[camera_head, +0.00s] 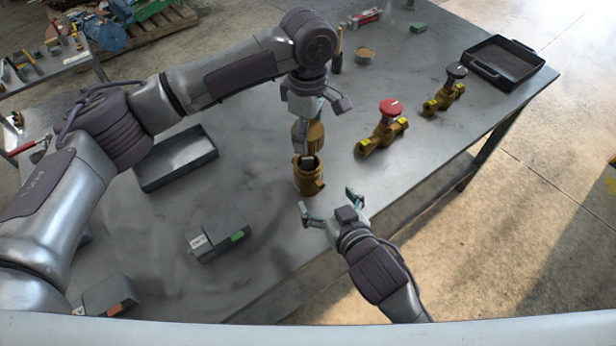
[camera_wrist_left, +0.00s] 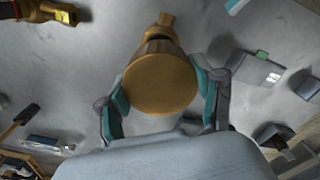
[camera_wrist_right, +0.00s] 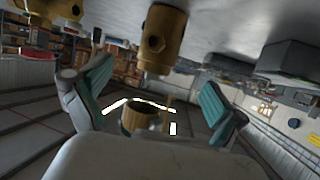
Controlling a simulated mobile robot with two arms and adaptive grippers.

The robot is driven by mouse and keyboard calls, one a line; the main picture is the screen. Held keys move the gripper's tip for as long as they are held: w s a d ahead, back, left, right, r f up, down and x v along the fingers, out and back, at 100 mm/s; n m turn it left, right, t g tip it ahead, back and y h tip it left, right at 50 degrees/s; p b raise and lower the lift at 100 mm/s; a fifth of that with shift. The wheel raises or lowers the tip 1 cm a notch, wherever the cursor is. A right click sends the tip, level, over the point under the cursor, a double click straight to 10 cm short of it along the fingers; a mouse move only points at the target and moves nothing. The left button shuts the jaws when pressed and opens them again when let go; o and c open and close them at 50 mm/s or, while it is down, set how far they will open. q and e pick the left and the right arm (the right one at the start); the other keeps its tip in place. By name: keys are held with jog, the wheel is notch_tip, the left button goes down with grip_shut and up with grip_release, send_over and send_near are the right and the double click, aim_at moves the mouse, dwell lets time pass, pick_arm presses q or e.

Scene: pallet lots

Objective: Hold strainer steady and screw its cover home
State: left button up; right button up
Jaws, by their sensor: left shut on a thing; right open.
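The brass strainer body (camera_head: 308,178) stands upright on the grey table near its front edge, with a side outlet. My left gripper (camera_head: 307,125) is shut on the round brass cover (camera_head: 312,135) and holds it above the body, with a gap between. In the left wrist view the cover (camera_wrist_left: 158,82) sits between both fingers and hides part of the body (camera_wrist_left: 163,25). My right gripper (camera_head: 330,205) is open and empty, just in front of the body. In the upturned right wrist view, the body (camera_wrist_right: 160,40) and cover (camera_wrist_right: 140,118) are apart.
Two brass valves, one red-topped (camera_head: 385,128) and one black-topped (camera_head: 447,88), stand to the right. A dark tray (camera_head: 176,160) lies left; a black tray (camera_head: 502,62) is at the far right corner. A grey-green box (camera_head: 220,241) lies front left.

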aim_at(307, 174)
jog(key=x, duration=1.2)
jog(key=c, duration=1.7)
pick_arm(q)
jog(key=shift+f, duration=2.45)
pick_arm(e)
jog(key=shift+c, duration=0.3)
